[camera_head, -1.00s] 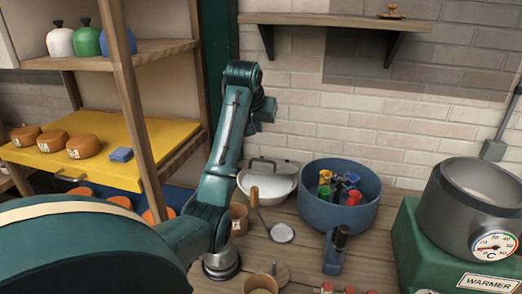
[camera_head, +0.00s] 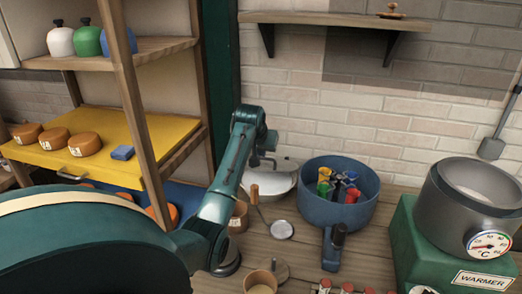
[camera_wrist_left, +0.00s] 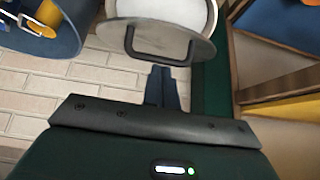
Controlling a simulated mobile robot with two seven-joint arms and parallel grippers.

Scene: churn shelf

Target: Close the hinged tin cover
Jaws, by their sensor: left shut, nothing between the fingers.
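The tin is a white round vessel (camera_head: 262,187) at the back of the counter, against the brick wall. Its pale cover (camera_head: 286,164) shows at the rear of the tin, partly hidden by my arm. In the left wrist view the cover (camera_wrist_left: 196,50) is a grey-rimmed disc with a dark loop handle (camera_wrist_left: 160,60). How far it is tilted I cannot tell. My left gripper (camera_head: 264,160) is shut and empty, pointing down close by the cover handle. In the wrist view its fingertips (camera_wrist_left: 162,72) lie just below the handle; contact is unclear. My right gripper is not in view.
A blue pot (camera_head: 312,207) with coloured items stands right of the tin. A ladle (camera_head: 281,229) and cups (camera_head: 260,281) lie in front. A wooden shelf post (camera_head: 137,90) rises at left. The green warmer (camera_head: 400,235) with a steel pot stands at right.

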